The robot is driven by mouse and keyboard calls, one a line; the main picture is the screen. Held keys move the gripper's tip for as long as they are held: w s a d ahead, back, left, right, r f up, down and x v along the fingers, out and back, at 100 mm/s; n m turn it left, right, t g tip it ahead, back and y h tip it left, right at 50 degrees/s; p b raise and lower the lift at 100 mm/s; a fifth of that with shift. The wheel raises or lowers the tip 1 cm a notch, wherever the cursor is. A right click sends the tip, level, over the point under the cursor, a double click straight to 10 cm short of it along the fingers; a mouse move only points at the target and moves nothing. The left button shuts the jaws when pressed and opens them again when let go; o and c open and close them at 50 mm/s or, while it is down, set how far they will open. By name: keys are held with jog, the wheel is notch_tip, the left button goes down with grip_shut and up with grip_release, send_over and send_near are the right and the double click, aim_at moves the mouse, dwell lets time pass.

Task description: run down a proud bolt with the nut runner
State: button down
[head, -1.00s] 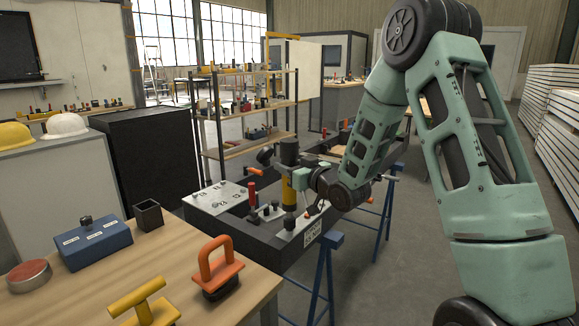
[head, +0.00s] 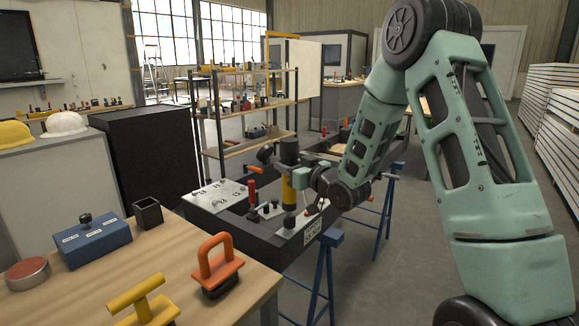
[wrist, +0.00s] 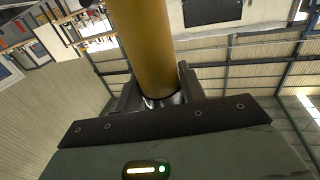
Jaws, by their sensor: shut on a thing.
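The nut runner (head: 289,188) is a yellow cylinder with a dark top, upright over the near end of the dark container frame (head: 262,238). My gripper (head: 302,179) is shut on its yellow body; in the wrist view the jaws (wrist: 160,97) close around the yellow barrel (wrist: 146,45). Its lower end comes down at the light plate (head: 300,228) on the frame's corner. Several small bolts (head: 215,196) show on the plate at left. I cannot tell whether the runner's socket touches a bolt or which bolt stands proud.
A red-handled clamp (head: 252,193) stands on the frame close left of the runner. Blue trestles (head: 328,265) carry the frame. A wooden bench (head: 190,262) in front holds an orange-handled tool (head: 217,265), a yellow T-shaped tool (head: 146,300) and a blue box (head: 92,242).

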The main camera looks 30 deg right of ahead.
aim_at(295, 154)
jog(key=shift+f+b, duration=0.9)
jog(key=shift+b, duration=0.3)
dwell(1.2)
jog(key=shift+r, duration=0.15)
jog(key=shift+r+p, duration=1.65)
jog(key=shift+r, duration=0.95)
jog(key=shift+w, duration=0.1)
